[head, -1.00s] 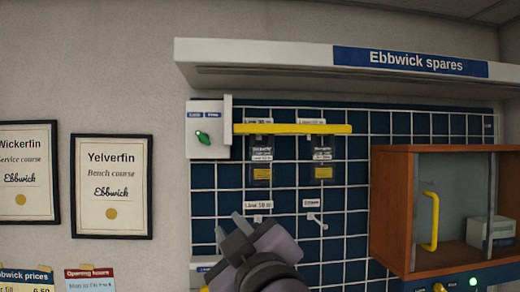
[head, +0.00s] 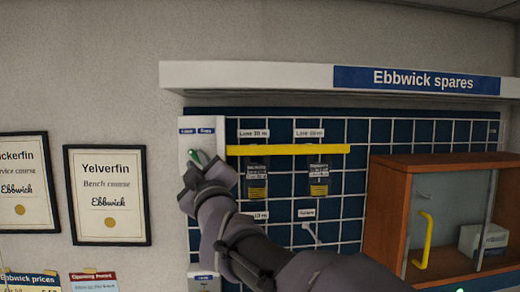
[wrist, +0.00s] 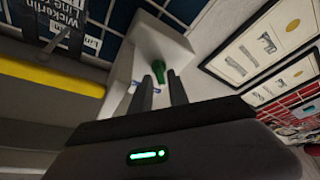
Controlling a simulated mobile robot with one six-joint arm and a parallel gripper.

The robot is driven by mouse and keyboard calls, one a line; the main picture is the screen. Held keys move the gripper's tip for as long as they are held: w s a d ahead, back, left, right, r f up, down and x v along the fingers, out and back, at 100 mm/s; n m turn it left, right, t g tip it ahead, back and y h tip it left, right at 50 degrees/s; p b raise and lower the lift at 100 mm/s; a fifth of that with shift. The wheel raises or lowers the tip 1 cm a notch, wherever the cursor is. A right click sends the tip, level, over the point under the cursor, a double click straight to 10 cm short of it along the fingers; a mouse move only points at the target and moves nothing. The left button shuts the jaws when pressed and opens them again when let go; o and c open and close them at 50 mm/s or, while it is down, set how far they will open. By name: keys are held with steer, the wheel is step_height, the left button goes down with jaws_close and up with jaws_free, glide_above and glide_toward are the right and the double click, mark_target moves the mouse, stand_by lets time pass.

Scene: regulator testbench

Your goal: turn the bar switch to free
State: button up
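The bar switch is a green knob (head: 194,155) on a white box (head: 211,133) at the left end of the yellow bar (head: 290,150). Two small blue labels sit above the knob; their words are too small to read surely. In the wrist view the green knob (wrist: 159,73) shows between and just beyond my two fingertips. My gripper (head: 198,168) is up at the box, covering the knob's lower part in the head view. Its fingers (wrist: 160,88) stand apart; I cannot tell whether they touch the knob.
The yellow bar crosses in front of hanging packets (head: 257,178) on the blue grid wall. A white shelf (head: 250,78) juts out above. A wooden cabinet (head: 390,215) with a yellow handle stands at right. Framed certificates (head: 108,195) hang at left.

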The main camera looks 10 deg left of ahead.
steer(key=shift+w+a, duration=0.25)
steer(key=shift+w, duration=0.6)
steer(key=shift+s, duration=0.1)
steer(key=shift+s+r, duration=0.1)
jaws_close()
